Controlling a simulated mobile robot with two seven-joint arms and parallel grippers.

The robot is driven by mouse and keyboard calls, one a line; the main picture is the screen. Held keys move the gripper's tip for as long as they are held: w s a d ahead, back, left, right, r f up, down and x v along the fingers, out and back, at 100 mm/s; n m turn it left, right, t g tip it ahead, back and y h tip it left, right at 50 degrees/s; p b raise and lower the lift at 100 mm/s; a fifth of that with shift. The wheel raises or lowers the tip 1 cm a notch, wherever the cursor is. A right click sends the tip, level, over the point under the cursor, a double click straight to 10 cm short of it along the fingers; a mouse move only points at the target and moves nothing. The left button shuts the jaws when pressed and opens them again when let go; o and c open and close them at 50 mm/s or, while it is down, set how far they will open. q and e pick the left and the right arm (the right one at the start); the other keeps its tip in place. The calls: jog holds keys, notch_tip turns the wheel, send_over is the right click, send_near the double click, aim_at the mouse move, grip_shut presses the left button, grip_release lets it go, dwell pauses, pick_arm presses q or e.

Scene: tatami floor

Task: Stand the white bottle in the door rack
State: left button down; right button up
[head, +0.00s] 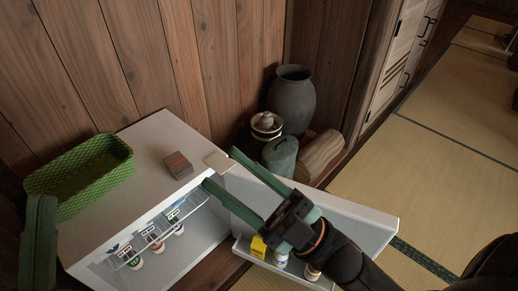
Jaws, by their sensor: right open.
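A small white fridge (128,150) stands at the left with its door open to the right. The door rack (243,247) runs low along the door's inner face. It holds a yellow carton (259,247) and white containers (281,260), partly hidden by my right arm. I cannot tell which white item is the task's bottle. My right gripper (220,168) is open above the fridge's front corner by the door, with its two green fingers wide apart. My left gripper (38,240) shows only as green finger parts at the left edge; its opening is not clear.
A green basket (82,176) and a brown-grey box (178,165) sit on the fridge top. A pale flat square (218,161) lies near the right fingertips. Several small jars (157,245) stand inside the fridge.

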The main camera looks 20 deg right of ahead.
jog(key=d+r+m+t+h, duration=0.1)
jog(key=m, duration=0.1)
jog(key=d+r+m+t+h, duration=0.1)
jog(key=m+t, duration=0.1)
jog(key=d+r+m+t+h, duration=0.1)
jog(key=m, duration=0.1)
jog(key=shift+s+d+r, duration=0.15)
jog(key=shift+s+r, duration=0.05)
jog(key=shift+r, duration=0.05)
